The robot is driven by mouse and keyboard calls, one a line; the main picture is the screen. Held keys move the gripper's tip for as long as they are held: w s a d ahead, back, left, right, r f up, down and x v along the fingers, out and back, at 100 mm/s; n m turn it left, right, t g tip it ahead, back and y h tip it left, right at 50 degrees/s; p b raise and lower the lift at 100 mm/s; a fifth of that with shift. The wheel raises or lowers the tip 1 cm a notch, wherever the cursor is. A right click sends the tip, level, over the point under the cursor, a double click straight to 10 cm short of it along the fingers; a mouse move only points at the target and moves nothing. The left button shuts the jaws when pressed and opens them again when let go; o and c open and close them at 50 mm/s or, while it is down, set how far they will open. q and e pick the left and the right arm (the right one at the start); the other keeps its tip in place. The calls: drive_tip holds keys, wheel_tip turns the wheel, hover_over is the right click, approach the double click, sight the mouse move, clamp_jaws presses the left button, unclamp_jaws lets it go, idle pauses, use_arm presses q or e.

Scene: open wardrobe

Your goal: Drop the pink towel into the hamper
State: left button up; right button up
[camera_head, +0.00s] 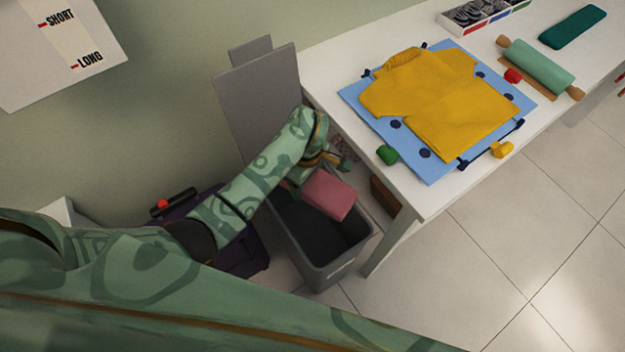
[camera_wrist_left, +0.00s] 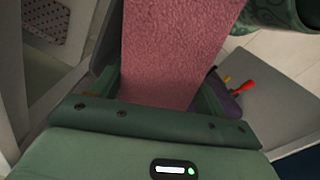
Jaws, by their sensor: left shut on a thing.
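The pink towel (camera_head: 328,194) is folded and hangs above the open mouth of the grey hamper (camera_head: 330,272) in the head view. My left gripper (camera_head: 306,178) is shut on the towel at its upper left end. In the left wrist view the towel (camera_wrist_left: 172,50) fills the space between the fingers and stretches away from the palm. The hamper's grey lid (camera_head: 258,95) stands raised behind it. The hamper's inside looks dark, and its floor is partly hidden by the towel. My right gripper is not in view.
A white table (camera_head: 425,208) stands right beside the hamper, holding a yellow shirt (camera_head: 430,100) on a blue board (camera_head: 360,103). A brown box (camera_head: 385,196) is under the table. Open tiled floor lies at right.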

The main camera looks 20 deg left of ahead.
use_arm(q)
drive_tip(key=m, duration=0.2)
drive_tip(key=f+m, duration=0.1)
drive_tip(key=shift+w+d+f, duration=0.1)
drive_tip(key=shift+w+d, duration=0.25)
drive_tip(key=shift+f+m+b, duration=0.2)
drive_tip(key=shift+m+b, duration=0.1)
drive_tip(key=shift+m, duration=0.2)
drive_tip(key=shift+d+f, duration=0.1)
drive_tip(key=shift+f, duration=0.2)
wheel_tip(320, 180, down, 13)
drive_tip(key=b, duration=1.2)
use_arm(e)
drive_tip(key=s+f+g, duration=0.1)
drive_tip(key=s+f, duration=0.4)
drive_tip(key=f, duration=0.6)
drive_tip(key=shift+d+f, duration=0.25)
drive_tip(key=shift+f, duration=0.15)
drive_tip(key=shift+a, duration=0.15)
use_arm(q)
drive_tip(key=shift+f, duration=0.65)
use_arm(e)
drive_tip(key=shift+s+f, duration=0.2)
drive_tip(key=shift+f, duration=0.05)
